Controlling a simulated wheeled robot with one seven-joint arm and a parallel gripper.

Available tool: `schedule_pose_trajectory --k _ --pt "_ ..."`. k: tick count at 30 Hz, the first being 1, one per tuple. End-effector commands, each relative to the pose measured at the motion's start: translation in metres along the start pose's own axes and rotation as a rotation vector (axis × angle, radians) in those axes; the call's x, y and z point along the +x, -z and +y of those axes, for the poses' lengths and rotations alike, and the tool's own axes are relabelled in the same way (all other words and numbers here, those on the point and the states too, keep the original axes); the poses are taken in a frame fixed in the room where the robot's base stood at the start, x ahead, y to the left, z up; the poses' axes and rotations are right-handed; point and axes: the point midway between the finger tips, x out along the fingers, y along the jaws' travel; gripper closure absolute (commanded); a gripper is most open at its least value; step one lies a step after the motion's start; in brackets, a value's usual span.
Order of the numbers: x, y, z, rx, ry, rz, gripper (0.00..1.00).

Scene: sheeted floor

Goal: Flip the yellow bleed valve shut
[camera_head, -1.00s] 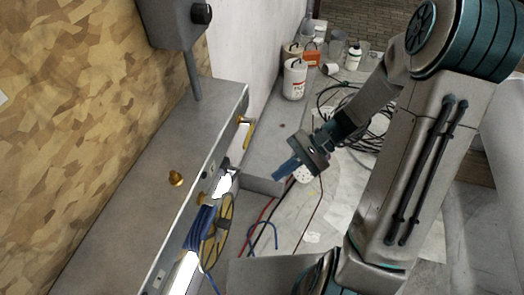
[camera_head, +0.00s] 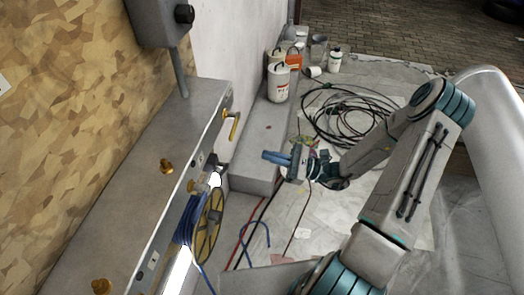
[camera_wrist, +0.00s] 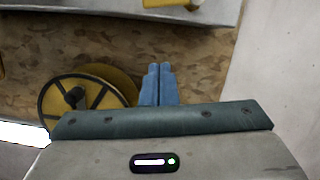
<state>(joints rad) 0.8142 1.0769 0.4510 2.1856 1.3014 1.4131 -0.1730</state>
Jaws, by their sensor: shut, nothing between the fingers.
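The yellow bleed valve (camera_head: 233,127) sits at the far end of the grey panel's front face. Its yellow lever hangs down from a brass fitting. In the wrist view, a yellow part (camera_wrist: 172,3), likely this lever, is cut off by the top edge. My gripper (camera_head: 266,156) is to the right of the valve and appears lower, apart from it. Its blue fingers point left towards the panel. In the wrist view the fingers (camera_wrist: 159,68) are together with nothing between them, below the yellow part.
The grey panel (camera_head: 130,180) carries brass fittings (camera_head: 166,167) on its top and front. A yellow reel (camera_head: 207,228) with blue hose hangs below it. White containers (camera_head: 279,82) stand on a concrete ledge behind. Black cables (camera_head: 350,115) lie coiled on the sheeted floor.

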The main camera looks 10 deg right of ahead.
Motion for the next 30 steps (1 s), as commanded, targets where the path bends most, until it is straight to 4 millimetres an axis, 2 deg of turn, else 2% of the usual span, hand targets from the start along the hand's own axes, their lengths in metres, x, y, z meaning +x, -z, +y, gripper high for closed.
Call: schedule_pose_trajectory --k 12,15,19,30 --pt "0.087 -0.002 0.001 0.002 -0.005 -0.001 1.00" --pt "0.090 -0.020 0.000 -0.002 -0.003 0.002 1.00" --pt "0.094 -0.033 0.001 -0.001 -0.004 0.002 1.00" --pt "0.096 -0.039 0.002 0.001 -0.005 0.001 1.00"
